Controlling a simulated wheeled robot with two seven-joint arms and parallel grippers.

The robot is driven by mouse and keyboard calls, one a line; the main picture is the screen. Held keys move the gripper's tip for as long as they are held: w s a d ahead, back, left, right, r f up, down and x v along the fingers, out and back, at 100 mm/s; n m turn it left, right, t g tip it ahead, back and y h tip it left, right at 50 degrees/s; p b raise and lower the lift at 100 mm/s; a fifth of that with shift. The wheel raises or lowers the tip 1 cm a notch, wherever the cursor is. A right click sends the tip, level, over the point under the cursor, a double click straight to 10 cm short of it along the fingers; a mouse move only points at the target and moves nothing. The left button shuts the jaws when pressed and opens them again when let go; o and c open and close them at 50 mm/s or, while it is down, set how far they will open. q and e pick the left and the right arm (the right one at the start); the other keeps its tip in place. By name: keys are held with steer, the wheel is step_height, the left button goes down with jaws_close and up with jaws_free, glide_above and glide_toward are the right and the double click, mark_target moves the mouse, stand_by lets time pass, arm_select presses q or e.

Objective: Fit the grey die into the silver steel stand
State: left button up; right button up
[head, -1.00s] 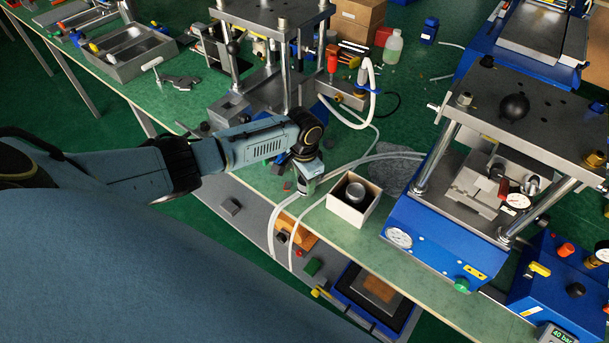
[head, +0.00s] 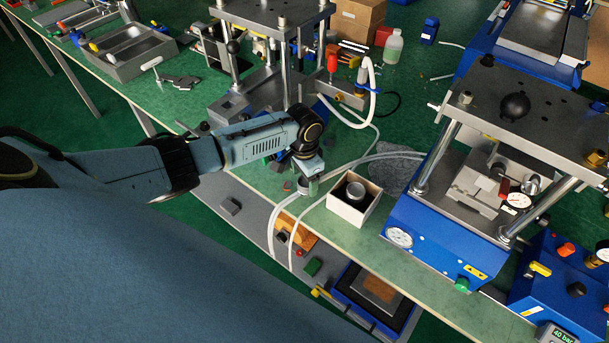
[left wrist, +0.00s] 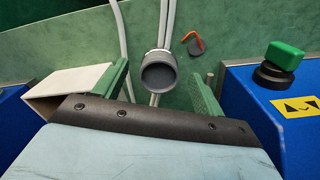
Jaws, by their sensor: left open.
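My left gripper (head: 308,182) points down at the bench's front edge, left of a small white box. In the left wrist view its two green-padded fingers (left wrist: 163,90) stand wide apart. Between them, clear of both, is a dark grey round piece with a hollow top, which looks like the grey die (left wrist: 160,78). A paler silver collar just behind it looks like the silver steel stand (left wrist: 158,55). In the head view the stand (head: 304,187) is small and partly hidden by my gripper; how deep the die sits cannot be told. My right gripper is not in view.
White hoses (head: 283,222) run past the stand and over the bench edge. A blue press (head: 440,240) stands to the right, another press (head: 270,90) behind. A lower shelf holds loose parts.

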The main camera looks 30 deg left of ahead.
mark_target(304, 183)
arm_select(q)
step_height(304, 183, up, 12)
steer(key=p, duration=0.1)
steer(key=shift+f, duration=0.1)
stand_by(0.5)
